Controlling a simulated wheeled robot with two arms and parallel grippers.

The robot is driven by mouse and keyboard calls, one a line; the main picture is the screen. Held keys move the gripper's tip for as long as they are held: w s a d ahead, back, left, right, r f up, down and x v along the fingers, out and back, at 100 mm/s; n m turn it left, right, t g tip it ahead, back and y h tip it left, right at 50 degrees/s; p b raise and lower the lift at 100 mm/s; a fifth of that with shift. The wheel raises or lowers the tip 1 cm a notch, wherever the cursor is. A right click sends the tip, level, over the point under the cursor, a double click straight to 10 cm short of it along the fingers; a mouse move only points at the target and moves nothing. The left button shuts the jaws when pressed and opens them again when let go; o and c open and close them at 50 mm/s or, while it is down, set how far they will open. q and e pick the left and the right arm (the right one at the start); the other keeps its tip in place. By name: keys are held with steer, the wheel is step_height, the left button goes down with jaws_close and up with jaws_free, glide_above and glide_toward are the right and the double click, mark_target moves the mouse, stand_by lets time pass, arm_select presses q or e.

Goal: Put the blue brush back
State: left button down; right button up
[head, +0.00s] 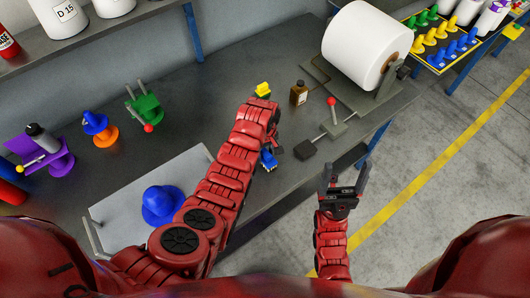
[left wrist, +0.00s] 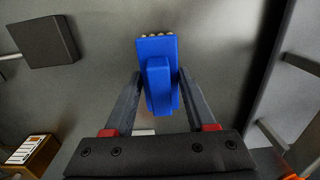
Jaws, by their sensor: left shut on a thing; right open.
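The blue brush (left wrist: 160,65) is held between the two fingers of my left gripper (left wrist: 159,85), with pale bristle tips at its far end. In the head view a small part of the blue brush (head: 267,159) shows beside my left arm, over the workbench; the arm hides most of that gripper. A blue cone-shaped piece with a wide base (head: 162,204) stands on a light grey board (head: 125,208), left of my left arm. I cannot tell whether it is the brush's place. My right gripper (head: 343,178) is open and empty, past the bench's front edge.
Purple (head: 52,160), orange (head: 100,130) and green (head: 145,107) pieces stand along the bench's left. A yellow object (head: 263,90), brown bottle (head: 298,92), red-knobbed lever (head: 332,118) and large white roll (head: 365,45) lie beyond my arm. A rack of coloured pegs (head: 440,38) is far right.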

arm_select(q)
steer(key=shift+f, duration=0.35)
steer(key=shift+f, duration=0.1)
steer(key=shift+c, duration=1.1)
jaws_free()
